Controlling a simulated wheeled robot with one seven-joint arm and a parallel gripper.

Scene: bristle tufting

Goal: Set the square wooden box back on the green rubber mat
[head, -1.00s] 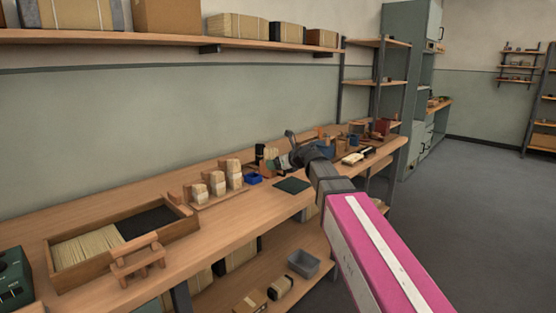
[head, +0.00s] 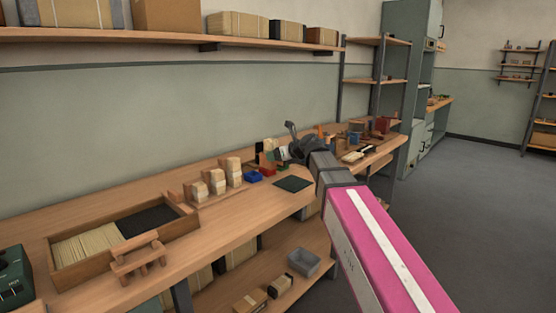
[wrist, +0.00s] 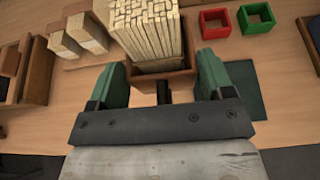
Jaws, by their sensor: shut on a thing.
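The square wooden box (wrist: 190,84), reddish brown and packed with upright cream strips (wrist: 150,30), is between the green fingers of my gripper (wrist: 163,82) in the wrist view. The gripper is shut on it. The gripper's body hides the lower part of the box. In the head view my gripper (head: 277,157) is over the bench, left of and beyond the green mat, and the box is small and partly hidden there. The green rubber mat (head: 293,184) lies flat and bare near the bench's front edge. In the wrist view the mat (wrist: 246,95) shows behind the right finger.
Small red (wrist: 214,23) and green (wrist: 256,18) trays stand beyond the box. A blue tray (head: 252,177) is left of the mat. Wooden blocks (head: 217,184) stand in a row further left. Clutter fills the bench's far end.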

